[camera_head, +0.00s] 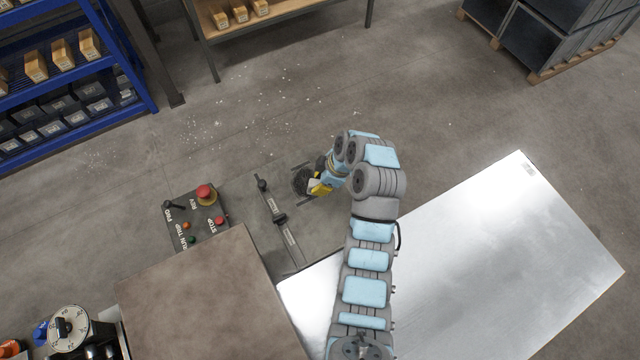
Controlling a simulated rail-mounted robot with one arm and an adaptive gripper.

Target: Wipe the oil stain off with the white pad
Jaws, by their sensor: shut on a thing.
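My gripper (308,182), dark with a yellow part beside it, is at the end of the arm, over the grey machine top left of the shiny metal sheet. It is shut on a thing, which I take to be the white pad. The pad itself is hidden under the gripper and wrist. I cannot make out an oil stain; the visible part of the metal sheet (500,250) looks bright with soft reflections. My arm covers part of the sheet's left side.
A control box (196,222) with a red emergency button stands left of the gripper. A rail with black clamps (280,219) lies between them. A brown-grey panel (205,300) is at lower left. Blue shelving (140,85), a workbench (290,20) and dark crates (550,40) stand farther back.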

